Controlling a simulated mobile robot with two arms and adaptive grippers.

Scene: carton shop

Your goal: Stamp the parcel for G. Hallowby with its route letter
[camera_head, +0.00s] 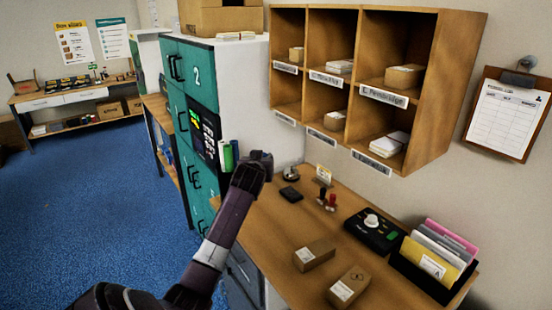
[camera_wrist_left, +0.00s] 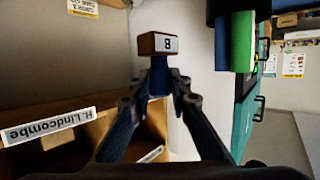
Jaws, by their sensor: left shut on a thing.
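My left gripper (camera_head: 262,160) is raised over the back left of the bench, beside the lockers. In the left wrist view its fingers (camera_wrist_left: 158,88) are shut on the blue handle of a stamp (camera_wrist_left: 145,43), whose brown block bears a label that looks like B. Two small brown parcels, one (camera_head: 314,255) behind the other (camera_head: 348,288), lie on the bench with white labels too small to read. A red-handled stamp and a dark one (camera_head: 322,197) stand farther back. A dark flat pad (camera_head: 291,194) lies to their left. My right gripper is out of view.
Wooden pigeonholes (camera_head: 424,80) with name plates hang above the bench (camera_head: 280,235). A black device with a white knob (camera_head: 374,228) and a folder box (camera_head: 437,258) occupy its right side. Teal lockers (camera_head: 176,105) stand left. A clipboard (camera_head: 508,117) hangs right.

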